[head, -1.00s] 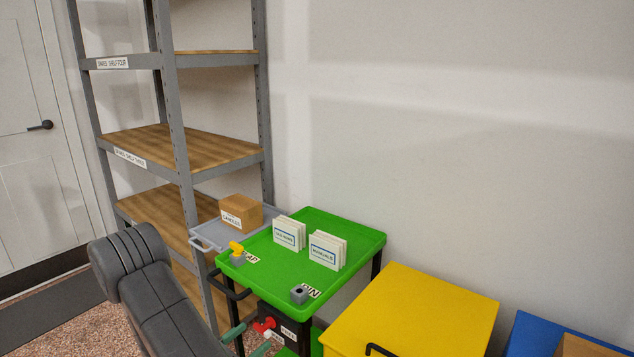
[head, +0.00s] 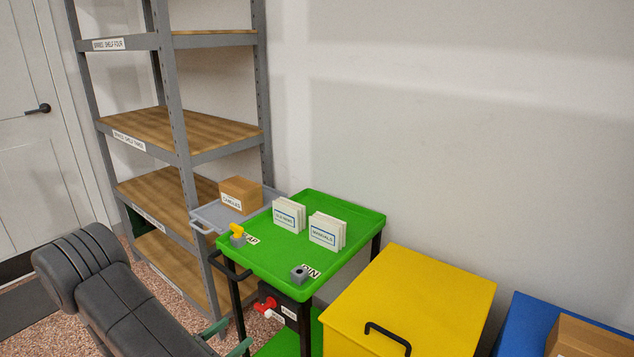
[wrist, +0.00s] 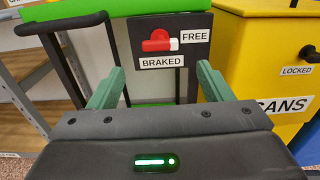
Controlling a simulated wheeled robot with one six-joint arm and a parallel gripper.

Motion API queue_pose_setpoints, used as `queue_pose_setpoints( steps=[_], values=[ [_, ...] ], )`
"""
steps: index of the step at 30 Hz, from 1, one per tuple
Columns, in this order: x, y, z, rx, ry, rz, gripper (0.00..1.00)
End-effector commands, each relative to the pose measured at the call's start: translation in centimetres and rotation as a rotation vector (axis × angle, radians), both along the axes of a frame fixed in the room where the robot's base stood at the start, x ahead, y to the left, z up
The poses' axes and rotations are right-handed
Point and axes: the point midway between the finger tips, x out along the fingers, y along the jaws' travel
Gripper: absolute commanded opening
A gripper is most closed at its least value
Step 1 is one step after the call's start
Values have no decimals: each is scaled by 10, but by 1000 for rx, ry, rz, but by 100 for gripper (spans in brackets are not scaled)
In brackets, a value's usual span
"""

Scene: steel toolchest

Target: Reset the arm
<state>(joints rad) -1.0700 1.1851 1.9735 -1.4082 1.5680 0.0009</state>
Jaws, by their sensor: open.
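My arm (head: 130,305) reaches in from the lower left of the head view, with green finger parts (head: 228,335) low beside the green cart (head: 262,252). In the wrist view my gripper (wrist: 160,88) is open, its two green fingers apart with nothing between them. It faces the cart's dark panel with a red brake lever (wrist: 158,42). The lever's white tip points right, between labels FREE and BRAKED. The gap between fingers and panel is hard to judge.
A yellow chest (head: 430,295) stands right, a blue one (head: 520,310) beyond. Steel shelving (head: 180,130) with a grey tray and CANDLES box (head: 240,195) stands behind left.

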Motion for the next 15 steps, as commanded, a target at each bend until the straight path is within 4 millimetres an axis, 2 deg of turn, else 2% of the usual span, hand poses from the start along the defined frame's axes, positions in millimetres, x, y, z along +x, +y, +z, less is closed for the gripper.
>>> queue_pose_setpoints(
  steps=[15],
  values=[
    [53, -43, 0, 1, -1, -4, 73]
  ],
)
